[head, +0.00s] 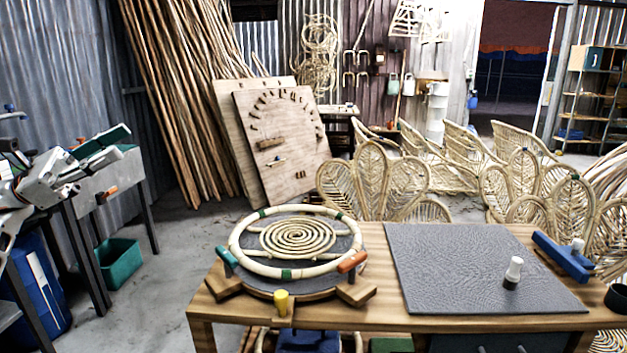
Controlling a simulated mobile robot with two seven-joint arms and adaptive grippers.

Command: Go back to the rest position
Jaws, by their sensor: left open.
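My left gripper (108,146) is at the far left of the head view, at the end of my pale arm. It is open, with nothing seen between its fingers, and it is well apart from the wooden worktable (450,322). On that table a rattan ring (290,272) with green bands lies on a round dark former, around a coiled rattan spiral (298,238). An orange-handled clamp (352,262) and a teal-handled one (227,257) sit at the ring's edge. My right gripper is not in view.
A grey mat (450,265) covers the table's right, with a white-topped bottle (513,272) on it and a blue tool (563,256) beside it. A teal bin (119,262) stands on the floor at left. Rattan chairs stand behind. Floor between bin and table is clear.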

